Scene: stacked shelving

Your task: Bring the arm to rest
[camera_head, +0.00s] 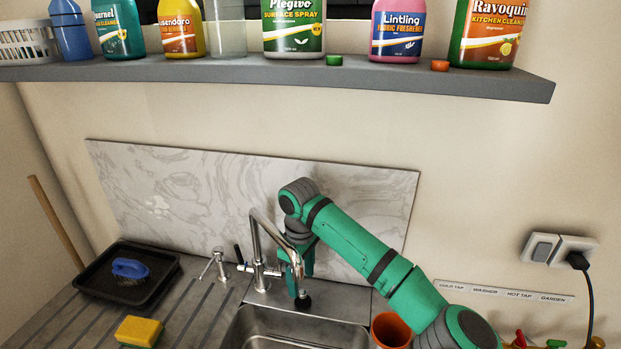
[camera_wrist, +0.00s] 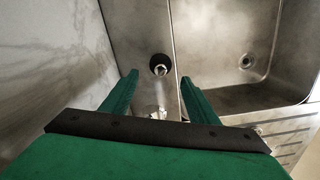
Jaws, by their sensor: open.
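My gripper (camera_head: 300,285) points down over the back rim of the sink (camera_head: 262,328), just right of the chrome tap (camera_head: 258,262). The arm reaches in from the lower right, with its wrist in front of the marbled splashback. In the wrist view my gripper (camera_wrist: 158,82) has its two green fingers spread apart, with nothing held between them. A round black fitting (camera_wrist: 160,64) with a shiny centre lies beyond the fingertips on the metal rim. How far the fingertips are from it, I cannot tell.
A grey shelf (camera_head: 300,72) of bottles runs above. A black tray (camera_head: 150,287) with a blue brush (camera_head: 130,268) and a yellow sponge (camera_head: 140,331) are at left. An orange cup (camera_head: 391,328) stands close to my arm. Wall sockets (camera_head: 560,248) are at right.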

